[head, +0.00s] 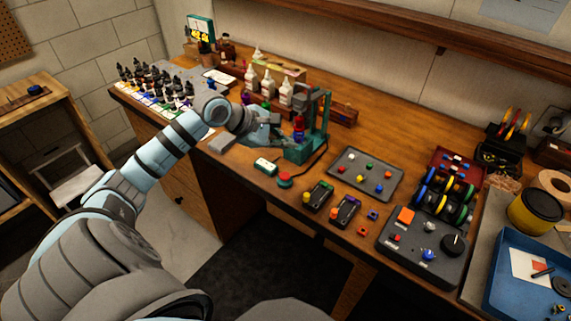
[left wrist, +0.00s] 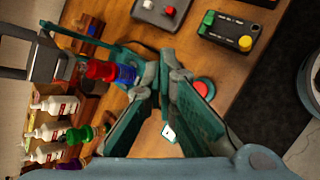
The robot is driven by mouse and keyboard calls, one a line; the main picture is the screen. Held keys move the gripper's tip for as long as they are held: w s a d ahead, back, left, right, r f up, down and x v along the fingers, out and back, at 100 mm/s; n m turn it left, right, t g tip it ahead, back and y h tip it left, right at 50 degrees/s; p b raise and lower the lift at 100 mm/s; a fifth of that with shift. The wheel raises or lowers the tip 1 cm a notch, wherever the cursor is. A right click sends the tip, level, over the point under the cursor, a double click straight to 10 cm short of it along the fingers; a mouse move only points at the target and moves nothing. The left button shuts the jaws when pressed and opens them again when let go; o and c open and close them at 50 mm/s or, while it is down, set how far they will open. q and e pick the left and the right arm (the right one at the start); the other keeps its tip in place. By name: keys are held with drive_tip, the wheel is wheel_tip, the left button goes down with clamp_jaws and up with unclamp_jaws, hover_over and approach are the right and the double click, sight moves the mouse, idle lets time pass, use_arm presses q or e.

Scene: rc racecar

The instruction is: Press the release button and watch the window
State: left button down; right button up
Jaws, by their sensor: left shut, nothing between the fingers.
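A round red button on a green base (head: 285,180) sits on the wooden bench, right of a small pale box with a green face (head: 265,166). The red button (left wrist: 204,88) and the pale box's face (left wrist: 168,132) also show in the left wrist view, partly behind my fingers. A teal stand (head: 320,125) holds an upright red and blue piece (head: 298,128). My left gripper (head: 281,121) is shut and empty beside that piece, above the bench and apart from the button. Its fingertips (left wrist: 166,62) meet in the wrist view. My right gripper is not in view.
White bottles (head: 268,84) and several dark dropper bottles (head: 150,80) stand behind my left arm. A grey tray (head: 365,174), two small button boxes (head: 318,195) and a black control box (head: 420,250) with a knob lie to the right.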

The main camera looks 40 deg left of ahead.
use_arm(q)
drive_tip(key=shift+d, duration=0.1)
drive_tip(key=b, duration=0.5)
hover_over(285, 177)
wheel_tip(285, 177, down, 8)
drive_tip(key=shift+d+f, duration=0.1)
drive_tip(key=shift+f, duration=0.05)
drive_tip(key=shift+f+b, duration=0.35)
drive_tip(key=shift+b, duration=0.1)
idle(1.0)
drive_tip(key=shift+f+b, duration=0.4)
drive_tip(key=shift+b, duration=0.2)
